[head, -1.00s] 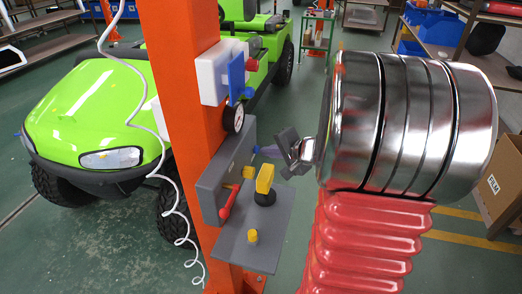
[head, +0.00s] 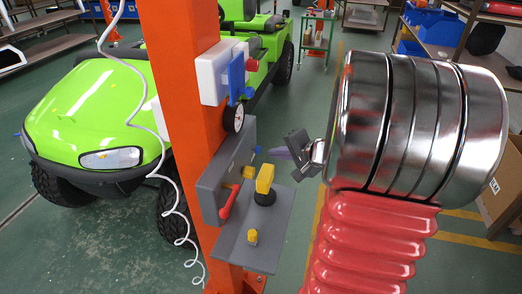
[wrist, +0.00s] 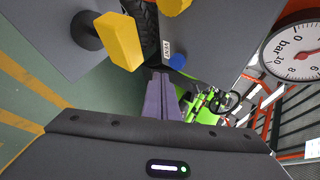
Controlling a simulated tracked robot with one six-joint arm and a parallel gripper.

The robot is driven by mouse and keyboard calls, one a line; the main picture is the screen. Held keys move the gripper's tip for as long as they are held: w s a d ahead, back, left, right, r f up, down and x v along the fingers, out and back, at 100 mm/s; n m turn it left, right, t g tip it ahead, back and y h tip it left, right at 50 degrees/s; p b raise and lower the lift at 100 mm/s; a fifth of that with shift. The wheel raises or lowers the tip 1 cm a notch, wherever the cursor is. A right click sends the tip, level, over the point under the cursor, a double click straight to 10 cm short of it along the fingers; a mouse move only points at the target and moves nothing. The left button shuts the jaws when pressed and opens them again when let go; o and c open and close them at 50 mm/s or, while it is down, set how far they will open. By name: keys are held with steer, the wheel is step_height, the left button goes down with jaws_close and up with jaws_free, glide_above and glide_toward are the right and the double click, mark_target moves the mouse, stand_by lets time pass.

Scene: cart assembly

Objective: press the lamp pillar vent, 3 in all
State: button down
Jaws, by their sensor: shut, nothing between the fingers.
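The vent button is a small blue knob on the grey box of the orange lamp pillar (head: 180,90). In the wrist view the blue vent button (wrist: 178,62) sits beside a white label reading VENT. In the head view the button (head: 258,149) shows at the box's right edge. My gripper (head: 274,152) is to the right of the button, with a small gap between its tips and the button. In the wrist view its purple fingers (wrist: 160,80) are together, empty, and point just left of the button.
A red lever (head: 228,203) is on the box. A pressure gauge (wrist: 297,50) is at right in the wrist view. A green cart (head: 90,110) stands behind the pillar.

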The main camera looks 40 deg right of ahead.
steer(key=s+d, duration=0.2)
steer(key=s, duration=0.1)
steer(key=shift+s+d, duration=0.1)
steer(key=shift+d, duration=0.1)
stand_by(2.6)
